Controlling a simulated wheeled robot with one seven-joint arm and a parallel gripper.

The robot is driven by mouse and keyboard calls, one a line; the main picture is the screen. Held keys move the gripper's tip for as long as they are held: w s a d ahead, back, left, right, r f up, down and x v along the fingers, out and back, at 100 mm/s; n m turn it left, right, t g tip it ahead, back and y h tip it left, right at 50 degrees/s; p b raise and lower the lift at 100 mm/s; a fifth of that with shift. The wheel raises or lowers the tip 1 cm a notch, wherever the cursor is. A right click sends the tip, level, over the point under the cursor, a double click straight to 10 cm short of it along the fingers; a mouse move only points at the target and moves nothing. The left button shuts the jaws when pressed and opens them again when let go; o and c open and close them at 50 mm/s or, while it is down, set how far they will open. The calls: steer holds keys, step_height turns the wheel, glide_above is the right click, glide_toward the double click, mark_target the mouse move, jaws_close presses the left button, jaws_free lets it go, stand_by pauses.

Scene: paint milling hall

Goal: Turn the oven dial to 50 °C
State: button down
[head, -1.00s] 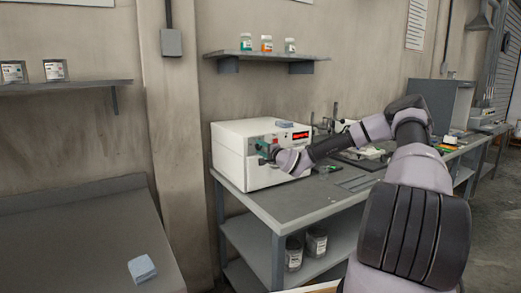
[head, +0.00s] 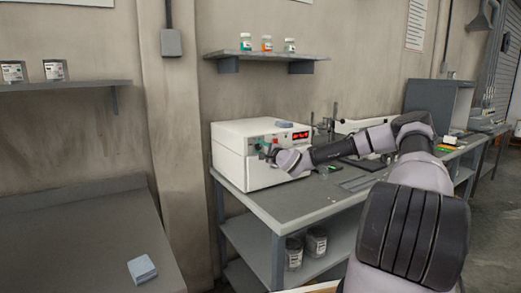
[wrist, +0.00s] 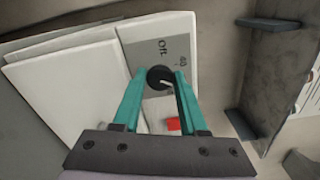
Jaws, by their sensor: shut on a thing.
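The oven (head: 235,150) is a white box on the grey workbench, with a red lit display (head: 301,135) on its front. In the wrist view, its black dial (wrist: 160,78) sits on a grey panel with "Off" and a number that looks like 40 printed near it. A white pointer mark shows on the dial. My gripper (wrist: 160,80) has teal fingers, one on each side of the dial, shut on it. In the head view my gripper (head: 265,149) is at the oven's front, and my wrist hides part of the panel.
A wall shelf (head: 265,56) with jars is above. The workbench (head: 300,200) is bare in front.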

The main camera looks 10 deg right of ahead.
steer(key=shift+c, duration=2.3)
jaws_free()
steer(key=shift+s, duration=0.1)
steer(key=v, duration=1)
steer(key=shift+s+d, duration=0.2)
steer(key=shift+s, duration=0.1)
steer(key=shift+a, duration=0.1)
